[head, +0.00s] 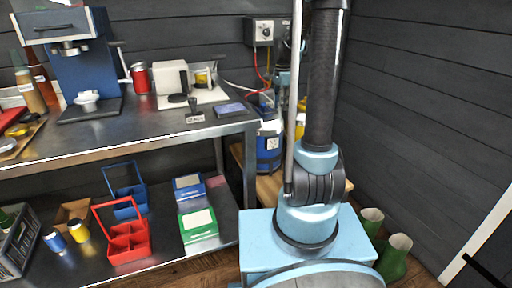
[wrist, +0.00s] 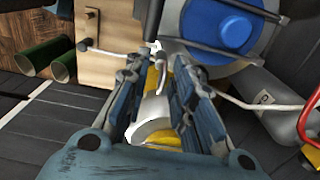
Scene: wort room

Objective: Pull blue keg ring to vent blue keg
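The blue keg (head: 268,150) stands behind the right end of the steel table in the head view, partly hidden by the table leg. In the wrist view a large blue round face (wrist: 228,24) with a grey rim, which looks like part of this keg, is beyond and right of the fingertips. I cannot make out the keg's ring for certain. My gripper (wrist: 160,66) has its two fingers apart. A white and yellow part (wrist: 155,115) shows in the gap between them; I cannot tell whether it touches them. In the head view my gripper is not clearly seen.
A yellow thing (head: 301,118) is partly hidden behind my arm. A wall box (head: 260,32) has red and yellow lines. In the wrist view, a wooden board (wrist: 115,38) is left and a red curved piece (wrist: 309,118) right.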

